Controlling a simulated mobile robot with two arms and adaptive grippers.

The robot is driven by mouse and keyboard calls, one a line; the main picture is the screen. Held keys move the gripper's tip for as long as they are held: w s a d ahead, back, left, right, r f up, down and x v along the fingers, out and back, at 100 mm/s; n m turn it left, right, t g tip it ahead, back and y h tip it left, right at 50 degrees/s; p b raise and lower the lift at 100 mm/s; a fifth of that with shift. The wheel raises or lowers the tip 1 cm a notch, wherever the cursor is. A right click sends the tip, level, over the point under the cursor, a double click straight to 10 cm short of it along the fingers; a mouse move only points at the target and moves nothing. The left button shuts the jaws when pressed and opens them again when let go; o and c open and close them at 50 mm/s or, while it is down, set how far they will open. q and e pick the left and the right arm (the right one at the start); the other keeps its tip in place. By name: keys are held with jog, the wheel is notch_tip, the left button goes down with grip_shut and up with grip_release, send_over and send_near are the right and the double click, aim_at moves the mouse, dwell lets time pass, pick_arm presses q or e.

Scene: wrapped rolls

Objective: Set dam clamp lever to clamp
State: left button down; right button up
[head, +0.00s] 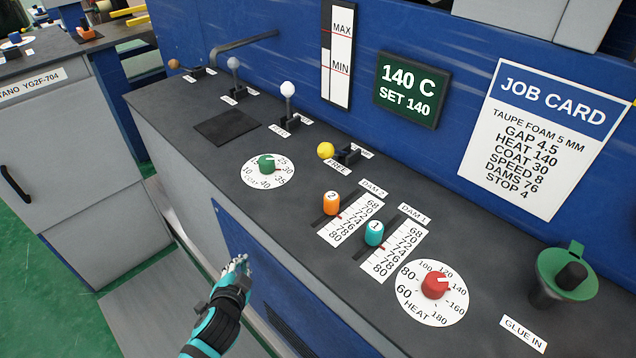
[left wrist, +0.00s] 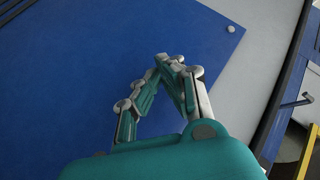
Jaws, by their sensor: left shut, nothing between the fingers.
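A lever with a yellow ball knob (head: 325,150) sits on the dark console top, behind the two dam sliders. Its knob leans left of its black base (head: 348,154), above a label reading FREE (head: 338,168). Another label behind the base is partly hidden and too small to read. My left gripper (head: 240,262) is shut and empty, low in front of the console's front edge, well apart from the lever. In the left wrist view its closed fingers (left wrist: 172,62) show before a blue panel; the lever is not in that view. My right gripper is not in view.
The orange slider (head: 332,202), teal slider (head: 374,233), green coat dial (head: 266,163) and red heat dial (head: 435,286) stand on the console (head: 215,165). A white-knobbed lever (head: 288,90) stands farther left. A green glue cup (head: 566,272) stands at right.

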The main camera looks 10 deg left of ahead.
pick_arm(q)
notch_tip(320, 180, up, 20)
jog(key=t+y+b, duration=0.2)
jog(key=t+b, duration=0.1)
jog(key=t, duration=0.3)
jog(key=w+d+r+m+t+h, duration=0.3)
jog(key=d+r+m+h, duration=0.9)
jog(key=m, duration=0.8)
notch_tip(320, 180, down, 2)
jog(key=w+d+m+g+h, duration=0.25)
jog(key=m+g+h, duration=0.4)
jog(key=m, duration=0.35)
jog(key=w+a+f+m+g+y, duration=0.1)
jog(key=f, duration=0.1)
jog(key=w+a+f+m+g+y, duration=0.1)
jog(key=a+f+m+y, duration=0.1)
jog(key=f, duration=0.1)
jog(key=w+a+f+m+g+y, duration=0.1)
jog(key=w+f+y, duration=0.1)
jog(key=shift+w+a+f+m+g+y, duration=0.1)
jog(key=shift+a+f+m+g+y, duration=0.15)
jog(key=shift+f+m+g, duration=0.1)
jog(key=shift+w+a+f, duration=0.1)
jog(key=shift+a+f, duration=0.05)
jog(key=shift+a, duration=0.1)
jog(key=shift+d, duration=0.1)
